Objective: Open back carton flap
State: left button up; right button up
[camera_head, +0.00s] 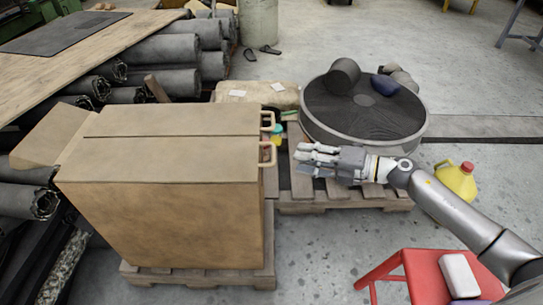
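A large brown carton (165,210) stands upright on a wooden pallet at the left. Its top is covered by two flaps that meet along a dark seam: the back flap (185,119) lies flat behind the front flap (165,158). A side flap (45,138) sticks out at the left end. Two tan handles (268,153) stick out at the carton's right end, one per flap. My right gripper (308,159) points left, a short way right of the handles and apart from them. Its fingers look spread, with nothing between them. My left gripper is not in view.
A wide round drum (365,115) with dark rolls on top stands behind my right gripper. A yellow jug (456,180) and a red stool (425,275) are at the right. Several dark sheet rolls (165,50) lie at the left and back.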

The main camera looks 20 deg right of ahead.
aim_at(273, 152)
jog(key=x, duration=0.9)
jog(key=shift+w+a, duration=0.15)
grip_shut()
